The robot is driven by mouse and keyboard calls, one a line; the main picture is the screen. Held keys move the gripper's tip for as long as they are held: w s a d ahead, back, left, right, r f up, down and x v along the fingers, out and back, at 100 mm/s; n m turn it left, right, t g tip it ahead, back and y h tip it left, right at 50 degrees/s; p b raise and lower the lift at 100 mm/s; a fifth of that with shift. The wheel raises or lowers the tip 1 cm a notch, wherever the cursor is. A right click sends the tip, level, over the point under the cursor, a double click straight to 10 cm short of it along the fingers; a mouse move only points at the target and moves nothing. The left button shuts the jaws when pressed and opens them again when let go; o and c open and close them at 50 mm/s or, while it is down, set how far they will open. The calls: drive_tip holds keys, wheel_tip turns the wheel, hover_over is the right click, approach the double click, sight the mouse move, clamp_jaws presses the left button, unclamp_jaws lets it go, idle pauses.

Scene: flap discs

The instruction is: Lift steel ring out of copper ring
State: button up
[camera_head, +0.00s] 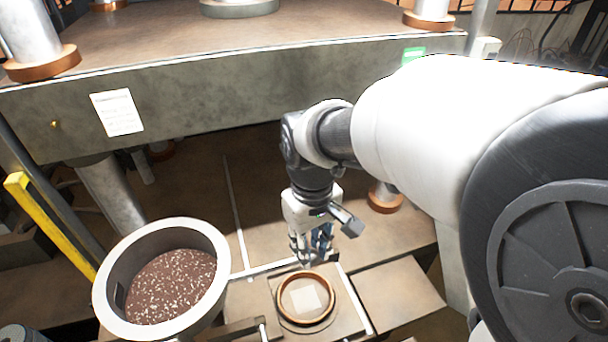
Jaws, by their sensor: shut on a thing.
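The copper ring (332,307) lies on a small plate on the bench, low in the middle of the view. A pale square shows inside it. My gripper (309,262) points down at the ring's far edge, with its fingers shut on a thin rim there. The steel ring is too small to tell apart clearly from the copper ring at this distance. The fingertips hide part of the far rim, so I cannot tell whether the two rings are touching or apart.
A large round pot (107,262) with brown, speckled grains stands left of the rings. A heavy press beam (240,98) with a white paper label (117,112) spans the back. A flat brown block (392,293) lies to the right. A yellow bar (45,222) leans at the left.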

drive_tip(key=shift+r, duration=0.15)
wheel_tip(320, 180, up, 7)
drive_tip(key=p, duration=0.6)
idle(0.4)
drive_tip(key=shift+f, duration=0.2)
